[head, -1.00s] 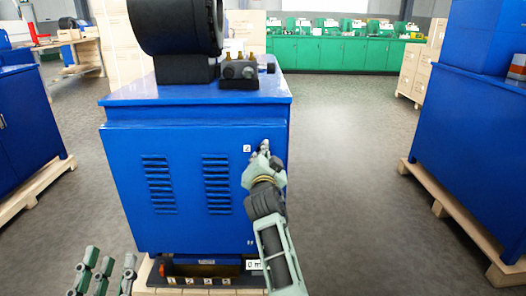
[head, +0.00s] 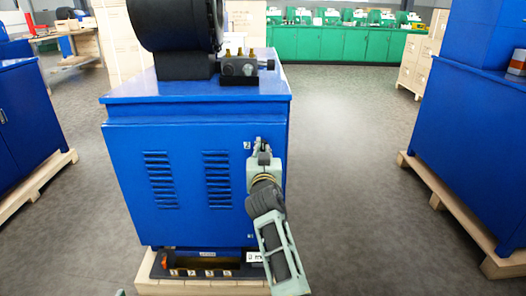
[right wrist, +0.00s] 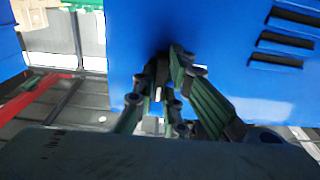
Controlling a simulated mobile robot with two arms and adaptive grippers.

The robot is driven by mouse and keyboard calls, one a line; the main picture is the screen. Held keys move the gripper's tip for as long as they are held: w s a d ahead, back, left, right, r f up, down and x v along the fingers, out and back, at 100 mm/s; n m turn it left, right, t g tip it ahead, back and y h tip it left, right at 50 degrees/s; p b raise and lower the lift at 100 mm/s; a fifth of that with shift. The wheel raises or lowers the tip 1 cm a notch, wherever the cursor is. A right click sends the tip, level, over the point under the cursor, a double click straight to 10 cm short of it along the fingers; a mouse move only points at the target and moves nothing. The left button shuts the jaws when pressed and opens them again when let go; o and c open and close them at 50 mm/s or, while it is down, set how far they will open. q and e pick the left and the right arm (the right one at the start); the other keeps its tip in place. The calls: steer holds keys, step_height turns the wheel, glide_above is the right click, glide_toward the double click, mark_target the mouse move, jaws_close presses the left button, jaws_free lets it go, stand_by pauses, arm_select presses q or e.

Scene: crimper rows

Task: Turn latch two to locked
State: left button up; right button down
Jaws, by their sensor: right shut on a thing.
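The blue cabinet (head: 130,200) stands in the middle of the head view, with a small label "2" (head: 247,145) at the upper right of its front. My right gripper (head: 262,148) is at the panel just right of that label. In the right wrist view its fingers (right wrist: 165,85) are closed around a small dark part against the blue panel, where latch two is. The fingers hide most of the latch, so its turn angle cannot be read. Only a small tip of my left gripper (head: 120,292) shows at the bottom edge of the head view.
A lower label (head: 250,236) sits below on the same panel. Vent slots (head: 217,180) are left of my gripper. A tray with numbered tags (head: 200,272) is at the cabinet's foot. Another blue cabinet (head: 465,160) stands at the right, with clear floor (head: 345,170) between.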

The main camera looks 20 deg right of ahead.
stand_by(0.4)
steer(key=c, duration=1.8)
jaws_free()
step_height(320, 180, up, 10)
steer(key=shift+f, duration=0.1)
